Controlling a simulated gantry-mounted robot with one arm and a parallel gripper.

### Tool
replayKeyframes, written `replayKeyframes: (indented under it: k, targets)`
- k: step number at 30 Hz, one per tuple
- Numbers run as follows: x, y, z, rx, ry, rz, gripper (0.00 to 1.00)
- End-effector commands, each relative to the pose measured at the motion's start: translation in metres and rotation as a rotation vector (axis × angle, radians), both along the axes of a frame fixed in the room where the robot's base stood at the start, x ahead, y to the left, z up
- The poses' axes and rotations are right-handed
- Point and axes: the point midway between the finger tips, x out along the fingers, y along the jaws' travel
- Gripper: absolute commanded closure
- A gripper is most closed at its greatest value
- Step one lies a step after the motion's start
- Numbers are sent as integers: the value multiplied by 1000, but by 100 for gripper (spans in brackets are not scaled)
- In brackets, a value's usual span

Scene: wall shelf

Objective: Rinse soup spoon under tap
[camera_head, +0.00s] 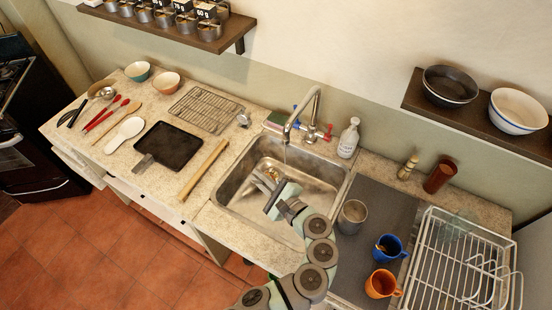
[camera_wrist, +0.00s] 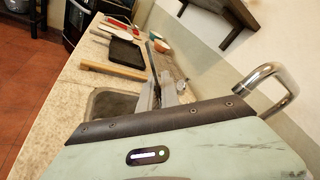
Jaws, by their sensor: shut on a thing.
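The tap (camera_head: 304,108) arches over the steel sink (camera_head: 231,198), with a thin pale streak like running water below its spout. My gripper (camera_head: 264,182) is inside the sink outline, below and slightly left of the spout. It is shut on a thin piece that I take for the soup spoon; a dark narrow length of it (camera_wrist: 152,60) stands up at the fingers in the wrist view. The spoon's bowl is not clear; a small orange-brown patch shows by the fingertips. The gripper fingers (camera_wrist: 170,92) and the tap (camera_wrist: 268,78) also show in the wrist view.
A rolling pin (camera_head: 203,169) and black tray (camera_head: 168,147) lie left of the sink. A soap bottle (camera_head: 348,138) stands behind right. A metal cup (camera_head: 352,217), blue mug (camera_head: 388,248), orange mug (camera_head: 381,284) and dish rack (camera_head: 452,262) are right.

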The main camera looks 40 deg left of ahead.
Motion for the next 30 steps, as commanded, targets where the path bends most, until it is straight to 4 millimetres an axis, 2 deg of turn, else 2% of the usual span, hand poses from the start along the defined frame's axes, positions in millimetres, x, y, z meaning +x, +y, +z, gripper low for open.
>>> replayKeyframes:
  k: [3, 14, 30]
  targets:
    - [-7, -6, 13, 0, -2, -5, 100]
    - [-31, -20, 34, 0, -2, -5, 100]
    - [-34, -22, 34, 0, -2, -4, 100]
